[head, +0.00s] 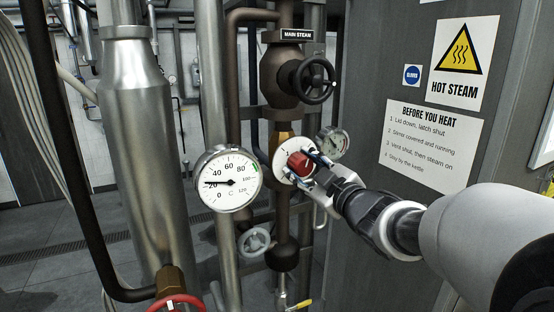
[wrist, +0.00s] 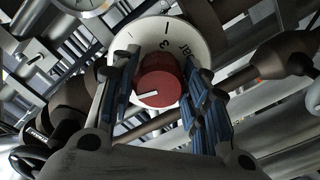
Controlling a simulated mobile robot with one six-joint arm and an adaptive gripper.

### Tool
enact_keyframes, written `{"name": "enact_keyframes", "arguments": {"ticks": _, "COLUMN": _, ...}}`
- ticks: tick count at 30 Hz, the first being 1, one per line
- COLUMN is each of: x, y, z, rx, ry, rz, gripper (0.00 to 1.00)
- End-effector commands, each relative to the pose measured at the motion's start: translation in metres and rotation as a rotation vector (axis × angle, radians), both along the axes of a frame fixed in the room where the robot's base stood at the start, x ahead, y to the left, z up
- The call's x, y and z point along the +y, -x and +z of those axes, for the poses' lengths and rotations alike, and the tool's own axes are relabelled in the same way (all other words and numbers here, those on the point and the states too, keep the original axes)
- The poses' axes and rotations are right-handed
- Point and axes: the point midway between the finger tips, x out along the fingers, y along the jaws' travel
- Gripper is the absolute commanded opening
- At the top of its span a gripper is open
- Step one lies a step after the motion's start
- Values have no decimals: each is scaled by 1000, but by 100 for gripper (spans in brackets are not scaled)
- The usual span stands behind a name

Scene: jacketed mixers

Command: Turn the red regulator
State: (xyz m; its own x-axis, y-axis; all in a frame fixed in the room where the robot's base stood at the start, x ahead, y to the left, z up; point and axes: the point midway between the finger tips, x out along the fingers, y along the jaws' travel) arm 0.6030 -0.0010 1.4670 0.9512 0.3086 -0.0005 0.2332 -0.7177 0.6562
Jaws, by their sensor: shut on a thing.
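The red regulator (head: 298,163) is a round knob on a white dial plate on the brown steam pipe. In the wrist view the red knob (wrist: 160,80) sits in front of the white dial (wrist: 165,32), which shows numerals and the word bar. A white mark on the knob points to the lower left there. My gripper (head: 309,166) reaches in from the right. In the wrist view its blue-padded fingers stand on both sides of the knob, shut on it. The fingers hide part of the dial's sides.
A large temperature gauge (head: 230,180) stands left of the regulator, its needle near 20. A small gauge (head: 332,142) is close to its right. A grey panel (head: 372,215) with signs stands at right.

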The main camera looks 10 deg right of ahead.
Motion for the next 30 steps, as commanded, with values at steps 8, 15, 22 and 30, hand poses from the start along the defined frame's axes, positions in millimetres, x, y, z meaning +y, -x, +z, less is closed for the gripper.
{"name": "enact_keyframes", "arguments": {"ticks": 8, "x": 1, "y": 0, "z": 4, "rx": 71, "ry": -227, "rz": 1, "gripper": 18}}
{"name": "enact_keyframes", "arguments": {"ticks": 15, "x": 1, "y": 0, "z": 3, "rx": 116, "ry": -370, "rz": 2, "gripper": 18}}
{"name": "enact_keyframes", "arguments": {"ticks": 22, "x": 2, "y": 0, "z": 2, "rx": 138, "ry": -445, "rz": 2, "gripper": 18}}
{"name": "enact_keyframes", "arguments": {"ticks": 30, "x": 2, "y": 0, "z": 2, "rx": 146, "ry": -471, "rz": 3, "gripper": 18}}
